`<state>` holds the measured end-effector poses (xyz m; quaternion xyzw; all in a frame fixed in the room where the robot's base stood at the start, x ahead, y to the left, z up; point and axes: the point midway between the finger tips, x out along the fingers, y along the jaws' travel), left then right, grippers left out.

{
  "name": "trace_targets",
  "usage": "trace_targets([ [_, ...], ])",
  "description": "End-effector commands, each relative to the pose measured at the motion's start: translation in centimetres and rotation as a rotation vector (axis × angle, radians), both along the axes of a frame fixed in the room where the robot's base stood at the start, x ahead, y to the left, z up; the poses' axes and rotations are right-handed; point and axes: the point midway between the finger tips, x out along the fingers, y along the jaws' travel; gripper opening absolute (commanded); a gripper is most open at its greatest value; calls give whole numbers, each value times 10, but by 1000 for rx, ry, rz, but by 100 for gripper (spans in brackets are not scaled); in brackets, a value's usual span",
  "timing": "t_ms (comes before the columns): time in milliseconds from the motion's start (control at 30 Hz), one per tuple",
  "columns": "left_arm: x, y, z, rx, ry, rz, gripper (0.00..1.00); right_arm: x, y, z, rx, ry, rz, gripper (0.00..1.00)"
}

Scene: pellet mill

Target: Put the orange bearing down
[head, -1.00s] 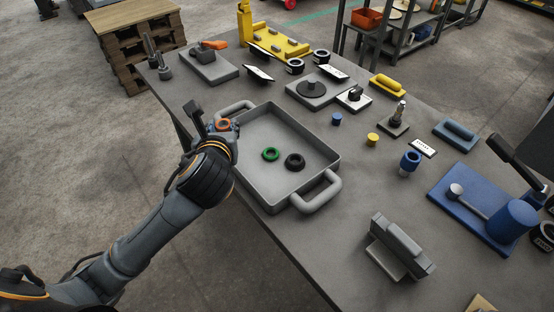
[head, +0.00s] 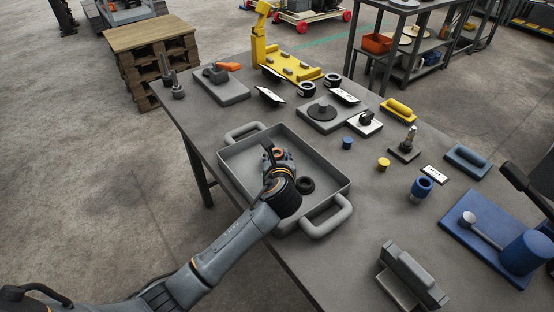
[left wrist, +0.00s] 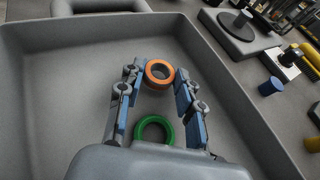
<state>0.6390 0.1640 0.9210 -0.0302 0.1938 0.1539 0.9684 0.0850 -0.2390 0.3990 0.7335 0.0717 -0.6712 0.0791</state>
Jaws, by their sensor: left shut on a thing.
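My left gripper (head: 275,150) is over the inside of the grey tray (head: 338,190) in the head view. In the left wrist view its fingers (left wrist: 158,80) are closed on the orange bearing (left wrist: 159,62), a ring held at the fingertips. In the head view the arm and gripper hide most of this bearing. A green bearing (left wrist: 154,122) lies on the tray floor below the gripper, partly covered by the gripper body in the wrist view and hidden in the head view. A black bearing (head: 306,185) lies on the tray floor just right of my arm. My right gripper is not in view.
The tray has raised walls and two loop handles (head: 328,219). To its right stand a blue cap (head: 347,143), a yellow cap (head: 383,164) and a blue ring part (head: 422,187). A grey block (head: 412,275) sits near the front edge. The tray's far left floor is bare.

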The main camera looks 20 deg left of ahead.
Motion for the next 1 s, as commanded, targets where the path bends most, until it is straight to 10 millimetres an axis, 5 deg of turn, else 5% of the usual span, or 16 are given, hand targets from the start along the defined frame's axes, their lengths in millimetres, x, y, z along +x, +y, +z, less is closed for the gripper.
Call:
trace_targets([
  [500,0,0,-15,1,-2,0,0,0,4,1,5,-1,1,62],
  [533,0,0,-15,-1,-1,0,41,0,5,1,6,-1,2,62],
  [600,0,0,-15,-1,-1,0,56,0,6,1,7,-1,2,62],
  [1000,-1,0,-11,-2,-2,0,58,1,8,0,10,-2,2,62],
])
